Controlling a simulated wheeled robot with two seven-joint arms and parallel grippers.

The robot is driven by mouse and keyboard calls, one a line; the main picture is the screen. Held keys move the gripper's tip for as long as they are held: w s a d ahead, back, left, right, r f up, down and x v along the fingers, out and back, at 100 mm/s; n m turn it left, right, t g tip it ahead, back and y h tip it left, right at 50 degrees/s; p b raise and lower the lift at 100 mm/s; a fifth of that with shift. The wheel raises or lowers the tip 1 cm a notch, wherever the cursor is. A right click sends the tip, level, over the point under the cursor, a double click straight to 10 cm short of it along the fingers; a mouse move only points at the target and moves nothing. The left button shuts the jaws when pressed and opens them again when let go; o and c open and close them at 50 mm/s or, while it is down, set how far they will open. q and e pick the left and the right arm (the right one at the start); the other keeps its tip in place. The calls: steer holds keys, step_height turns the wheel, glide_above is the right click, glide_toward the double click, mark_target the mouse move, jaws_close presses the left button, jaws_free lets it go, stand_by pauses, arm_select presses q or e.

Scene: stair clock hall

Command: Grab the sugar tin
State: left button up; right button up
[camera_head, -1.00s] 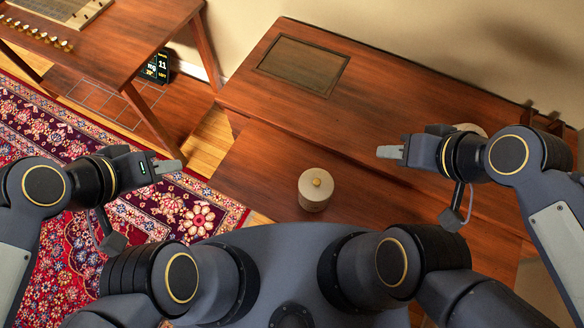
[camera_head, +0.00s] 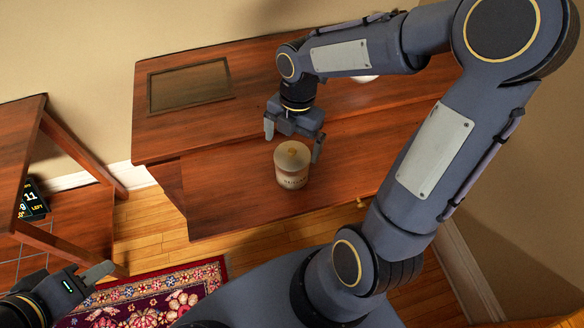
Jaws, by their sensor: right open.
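The sugar tin (camera_head: 291,176) is a small cream cylinder with a lid, a tan knob and dark lettering on its side. It stands upright on the lower front surface of the wooden desk (camera_head: 225,205). My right gripper (camera_head: 293,139) is open, pointing down just behind and above the tin. One finger is to the left of the tin and the other is close by its right upper edge; I cannot tell whether it touches. My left gripper (camera_head: 98,272) is at the lower left, far from the tin, and its jaw opening cannot be made out.
A dark framed panel (camera_head: 190,85) is set in the desk's raised back part. A white round thing (camera_head: 364,78) is partly hidden behind my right arm. Another wooden table (camera_head: 20,150) stands at the left, and a patterned rug (camera_head: 150,300) lies below.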

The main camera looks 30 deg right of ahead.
mark_target(292, 162)
steer(key=f, duration=0.4)
steer(key=s+f, duration=0.1)
steer(key=f, duration=0.2)
steer(key=shift+a, duration=0.3)
steer(key=shift+c, duration=0.3)
steer(key=c, duration=1.2)
